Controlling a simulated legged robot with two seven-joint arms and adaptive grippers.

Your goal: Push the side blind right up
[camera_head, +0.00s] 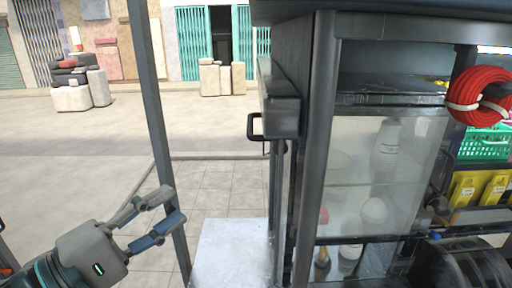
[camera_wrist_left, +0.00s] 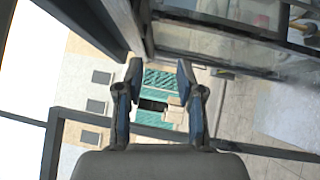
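A dark grey slab (camera_head: 280,100) with a black loop handle (camera_head: 256,127) is mounted at the left side of the cart's glass cabinet, left of a thick grey post. It looks like the side blind, though I cannot tell for sure. My left gripper (camera_head: 172,205) is at the lower left, below and left of the handle and well apart from it. Its two fingers are spread and empty. In the left wrist view the gripper (camera_wrist_left: 159,75) also shows open, with nothing between the fingers. My right gripper is out of view.
A thin grey post (camera_head: 158,110) stands close behind my left fingers. A pale metal shelf (camera_head: 232,250) lies below the handle. The glass cabinet (camera_head: 370,185) holds cups. A red coil (camera_head: 480,95) hangs at right. The space between thin post and handle is free.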

